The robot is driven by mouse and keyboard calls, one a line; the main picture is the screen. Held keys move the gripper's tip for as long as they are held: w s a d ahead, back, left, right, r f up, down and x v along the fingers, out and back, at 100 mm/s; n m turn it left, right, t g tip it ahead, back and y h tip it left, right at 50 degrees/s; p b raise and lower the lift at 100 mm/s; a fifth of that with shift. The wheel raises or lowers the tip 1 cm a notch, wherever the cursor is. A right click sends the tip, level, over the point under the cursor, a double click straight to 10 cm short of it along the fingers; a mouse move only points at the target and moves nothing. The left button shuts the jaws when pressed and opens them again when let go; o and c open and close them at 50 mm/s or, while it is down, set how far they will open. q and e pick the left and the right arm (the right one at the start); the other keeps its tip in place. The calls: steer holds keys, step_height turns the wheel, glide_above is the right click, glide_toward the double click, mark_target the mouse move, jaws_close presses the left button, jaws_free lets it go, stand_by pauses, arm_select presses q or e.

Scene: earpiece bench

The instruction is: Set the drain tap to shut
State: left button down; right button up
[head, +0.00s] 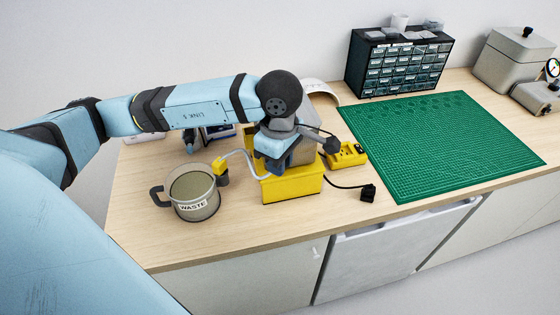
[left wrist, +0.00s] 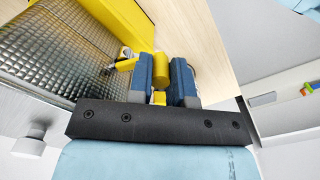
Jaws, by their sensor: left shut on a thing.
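The yellow drain tap (left wrist: 161,66) is between my left gripper's (left wrist: 162,84) two blue fingers in the left wrist view, and the jaws are shut on it. A short yellow piece joins it towards the metal tank (left wrist: 70,50). In the head view my left gripper (head: 268,172) is at the left side of the yellow-based bath (head: 292,188), and it hides the tap there. I cannot tell the tap's setting. A grey hose (head: 240,155) leads to a yellow end piece (head: 219,165) by the mug marked WASTE (head: 196,207). My right gripper is not in view.
A green cutting mat (head: 440,140) covers the right of the bench. A yellow box (head: 346,155) and a black plug (head: 368,193) with its cable lie right of the bath. A drawer cabinet (head: 400,65) stands behind.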

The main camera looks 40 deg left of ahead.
arm_select(q)
steer(key=a+m+b, duration=0.1)
steer(key=m+b, duration=0.3)
steer(key=b, duration=0.1)
steer(key=a+m+b, duration=0.2)
steer(key=m+b, duration=0.2)
steer(key=b, duration=0.2)
steer(key=a+m+b, duration=0.1)
steer(key=m+b, duration=0.3)
steer(key=b, duration=0.2)
steer(key=shift+a, duration=0.2)
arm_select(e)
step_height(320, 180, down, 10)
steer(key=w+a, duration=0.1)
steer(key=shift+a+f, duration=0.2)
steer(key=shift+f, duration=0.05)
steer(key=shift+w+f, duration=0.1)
arm_select(q)
steer(key=c, duration=1.1)
jaws_free()
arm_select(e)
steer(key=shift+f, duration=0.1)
arm_select(q)
steer(key=shift+o, duration=0.2)
step_height(320, 180, up, 14)
steer(key=p, duration=0.4)
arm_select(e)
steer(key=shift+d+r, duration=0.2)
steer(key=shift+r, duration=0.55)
